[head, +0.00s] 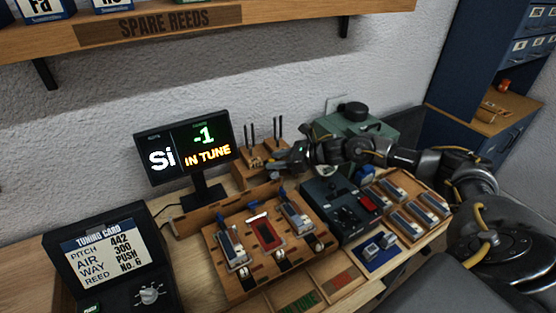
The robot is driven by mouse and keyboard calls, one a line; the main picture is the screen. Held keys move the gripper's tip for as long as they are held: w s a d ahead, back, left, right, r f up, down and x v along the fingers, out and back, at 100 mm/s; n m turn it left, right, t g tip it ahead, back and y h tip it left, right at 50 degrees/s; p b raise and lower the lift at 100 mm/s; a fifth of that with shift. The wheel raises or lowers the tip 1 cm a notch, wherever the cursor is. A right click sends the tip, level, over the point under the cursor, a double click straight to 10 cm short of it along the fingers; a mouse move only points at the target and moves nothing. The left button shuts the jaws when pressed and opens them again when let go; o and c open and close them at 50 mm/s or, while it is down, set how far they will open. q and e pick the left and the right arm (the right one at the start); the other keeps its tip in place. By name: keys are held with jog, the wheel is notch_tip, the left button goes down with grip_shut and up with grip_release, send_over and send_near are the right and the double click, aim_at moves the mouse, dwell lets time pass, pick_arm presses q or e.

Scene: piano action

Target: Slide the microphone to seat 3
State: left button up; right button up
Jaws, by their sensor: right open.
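The microphone cannot be told apart for certain; small dark and blue parts show at the back of the wooden reed block (240,284). The block has three places in a row: grey metal reeds lie in the left (233,250) and right (297,215) ones, and a red-framed plate is in the middle (267,233). No seat numbers are readable. My right gripper (282,160) reaches in from the right, open, above the back of the bench near a wooden tool holder (250,178). It appears empty. My left gripper is out of view.
A tuner screen (187,149) reading "Si -1 IN TUNE" stands behind the block. A tuning card box (106,262) is front left. A dark control box (343,209) with a red button and a tray of grey reeds (437,236) are to the right. A shelf (280,20) hangs above.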

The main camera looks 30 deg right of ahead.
jog(key=b+v, duration=0.4)
jog(key=v, duration=0.7)
